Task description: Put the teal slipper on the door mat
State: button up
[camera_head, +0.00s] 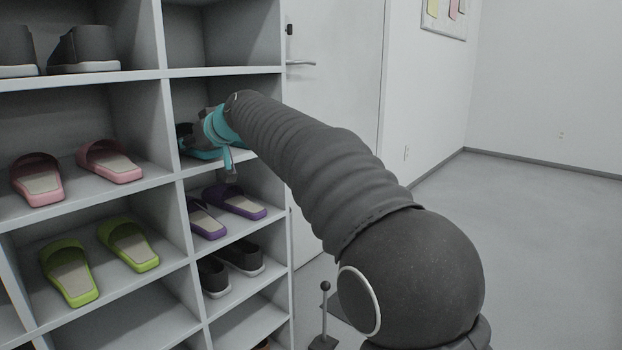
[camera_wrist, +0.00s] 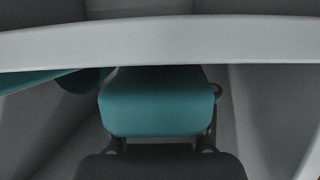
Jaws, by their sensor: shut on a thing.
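The teal slipper (camera_wrist: 157,105) fills the middle of the wrist view, between the fingers of my gripper (camera_wrist: 160,135), which is shut on it. In the head view my gripper (camera_head: 222,150) is inside or at the mouth of a right-column shelf compartment, with teal parts (camera_head: 215,126) around it, partly hidden by my arm. More teal (camera_wrist: 40,79) shows at the left of the wrist view, probably the other slipper of the pair. I cannot make out the door mat for certain; a dark flat patch (camera_head: 342,312) on the floor is mostly hidden by my arm.
The grey shelf (camera_head: 162,74) holds pink slippers (camera_head: 110,160), lime slippers (camera_head: 128,244), purple slippers (camera_head: 240,202) and dark shoes (camera_head: 85,48). A pale shelf edge (camera_wrist: 160,42) crosses the wrist view. A dark post (camera_head: 324,312) stands low, near the door (camera_head: 335,100). Floor at right is clear.

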jog(key=v, duration=1.1)
jog(key=shift+s+a+r, duration=0.1)
jog(key=shift+s+r, duration=0.2)
jog(key=shift+r, duration=0.1)
jog(key=shift+m+h, duration=0.4)
jog(key=shift+h, duration=0.2)
jog(key=shift+s+d+f+p, duration=0.15)
jog(key=shift+s+d, duration=0.15)
jog(key=shift+d, duration=0.3)
jog(key=shift+s+d+f+p, duration=0.1)
jog(key=shift+s+d+p, duration=0.15)
jog(key=shift+d, duration=0.35)
jog(key=shift+s+d+f+p, duration=0.1)
jog(key=shift+s+d, duration=0.25)
jog(key=shift+d, duration=0.25)
jog(key=shift+d, duration=0.2)
